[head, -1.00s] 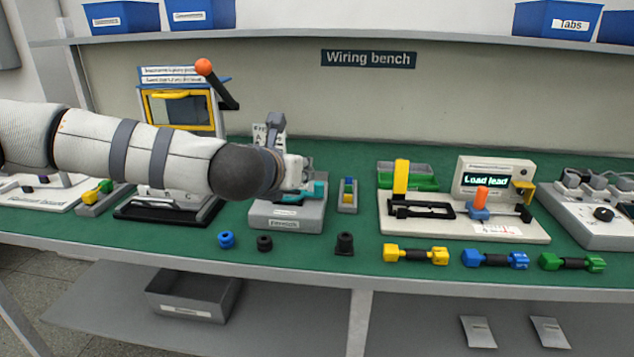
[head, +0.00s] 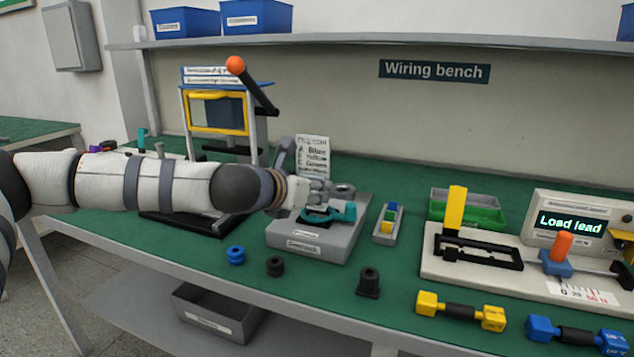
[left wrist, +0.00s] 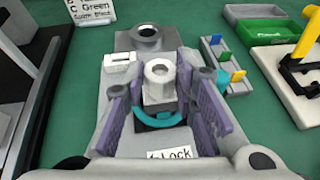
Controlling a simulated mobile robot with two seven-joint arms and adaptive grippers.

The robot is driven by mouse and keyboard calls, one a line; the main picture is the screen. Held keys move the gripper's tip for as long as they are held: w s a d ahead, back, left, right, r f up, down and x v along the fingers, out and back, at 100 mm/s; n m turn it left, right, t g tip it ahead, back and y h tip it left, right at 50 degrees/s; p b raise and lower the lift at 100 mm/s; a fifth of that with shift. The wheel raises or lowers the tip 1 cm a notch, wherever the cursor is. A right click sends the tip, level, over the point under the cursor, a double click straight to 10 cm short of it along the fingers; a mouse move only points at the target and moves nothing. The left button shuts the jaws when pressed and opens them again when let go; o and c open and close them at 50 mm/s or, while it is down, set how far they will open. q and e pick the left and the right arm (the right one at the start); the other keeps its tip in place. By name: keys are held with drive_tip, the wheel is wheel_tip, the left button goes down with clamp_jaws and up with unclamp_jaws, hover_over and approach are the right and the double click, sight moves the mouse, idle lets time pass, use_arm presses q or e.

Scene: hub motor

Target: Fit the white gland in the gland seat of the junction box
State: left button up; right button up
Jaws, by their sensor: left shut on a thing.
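The grey junction box (head: 300,240) stands on the green bench, with a teal ring-shaped lever (head: 343,214) on top. My left gripper (head: 318,198) is low over it. In the left wrist view the purple finger pads of my left gripper (left wrist: 165,112) are shut on the white gland (left wrist: 160,75), a hexagonal piece with a round hole. The gland appears upright above or within the teal ring (left wrist: 160,117); its lower end is hidden, so I cannot tell how deep it sits. A grey round boss with a dark hole (left wrist: 146,34) is behind it. My right gripper is not in view.
A blue ring (head: 236,255), black ring (head: 275,266) and black plug (head: 368,282) lie in front. A small tray of coloured pieces (head: 388,224) is right of the box. A yellow-framed stand (head: 218,112) is behind my left arm. The load fixture (head: 470,262) stands farther right.

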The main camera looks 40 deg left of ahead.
use_arm(q)
drive_tip(key=shift+r, duration=0.25)
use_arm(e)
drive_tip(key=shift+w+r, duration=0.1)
use_arm(q)
drive_tip(key=shift+f, duration=0.4)
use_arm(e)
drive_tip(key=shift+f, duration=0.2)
use_arm(q)
drive_tip(key=shift+f+b, duration=0.55)
drive_tip(key=shift+f, duration=0.4)
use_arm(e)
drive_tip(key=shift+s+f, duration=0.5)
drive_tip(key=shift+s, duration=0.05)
use_arm(q)
drive_tip(key=o, duration=1.1)
drive_tip(key=shift+o, duration=0.2)
drive_tip(key=v, duration=1.2)
